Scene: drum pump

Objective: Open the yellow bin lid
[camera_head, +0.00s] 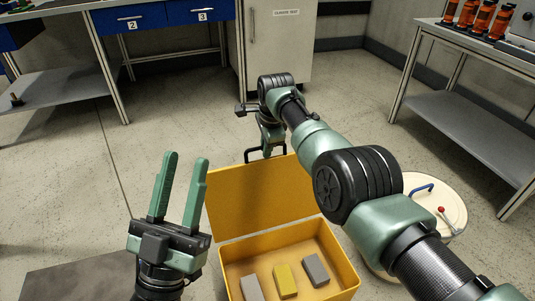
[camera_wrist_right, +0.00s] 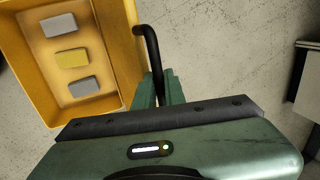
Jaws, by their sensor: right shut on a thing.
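The yellow bin (camera_head: 352,282) stands on the floor in front of me, its inside in view. Its yellow lid (camera_head: 262,195) is raised and stands up at the bin's far side. A black handle (camera_head: 248,156) is on the lid's upper edge; it also shows in the right wrist view (camera_wrist_right: 153,45). My right gripper (camera_head: 269,148) is shut on this handle, its fingers (camera_wrist_right: 161,90) around the bar. My left gripper (camera_head: 184,156) is open and empty, pointing up, left of the bin.
Two grey blocks and a yellow block (camera_head: 286,280) lie in the bin. A round cream drum top (camera_head: 448,205) with a blue handle is right of it, partly behind my right arm. Workbenches (camera_head: 105,20) and a cabinet (camera_head: 280,45) stand behind.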

